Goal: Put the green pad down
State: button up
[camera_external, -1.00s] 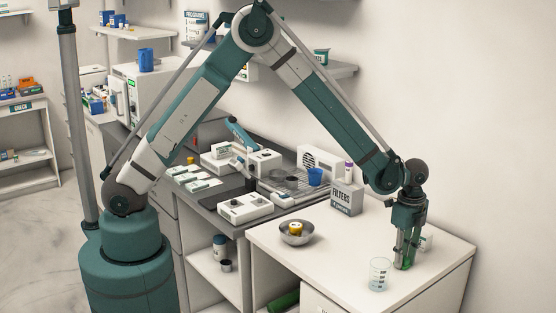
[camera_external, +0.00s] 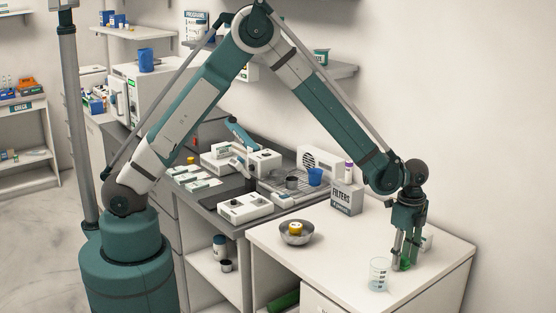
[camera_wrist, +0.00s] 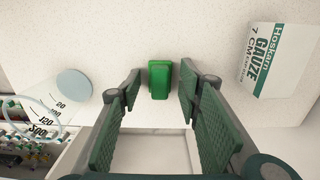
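The green pad (camera_wrist: 160,80) is a small block on the pale counter, between and just beyond my fingertips in the wrist view. A gap shows on each side of it. In the external view the pad (camera_external: 405,266) shows low between the fingers, partly hidden by them. My gripper (camera_external: 407,260) points down over the right part of the counter. In the wrist view my gripper (camera_wrist: 160,88) is open, with its two green fingers apart and neither touching the pad.
A glass beaker (camera_external: 379,275) stands close to the left of my gripper. A white gauze box (camera_wrist: 283,60) stands close on the other side. A metal bowl (camera_external: 296,233) and a filters box (camera_external: 347,198) are further left. The counter front is clear.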

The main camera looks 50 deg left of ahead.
aim_at(403, 257)
notch_tip(403, 257, up, 12)
dwell(0.7)
jog(key=shift+r, duration=0.1)
dwell(0.5)
jog(key=s+a+r+n+t, duration=0.1)
jog(key=s+a+r+n, duration=0.2)
jog(key=a+r, duration=0.4)
jog(key=s+a+r+n+t+h, duration=0.1)
jog(key=s+a+r+n, duration=0.1)
jog(key=a+r, duration=0.5)
jog(key=s+a+r+n+t, duration=0.1)
jog(key=s+a+r+n, duration=0.25)
jog(key=a, duration=0.65)
jog(key=s+a+r+n+t+y, duration=0.1)
jog(key=s+a+n+t, duration=0.3)
jog(key=s+a, duration=1.7)
jog(key=a+n, duration=0.1)
jog(key=n, duration=0.4)
jog(key=shift+r, duration=0.15)
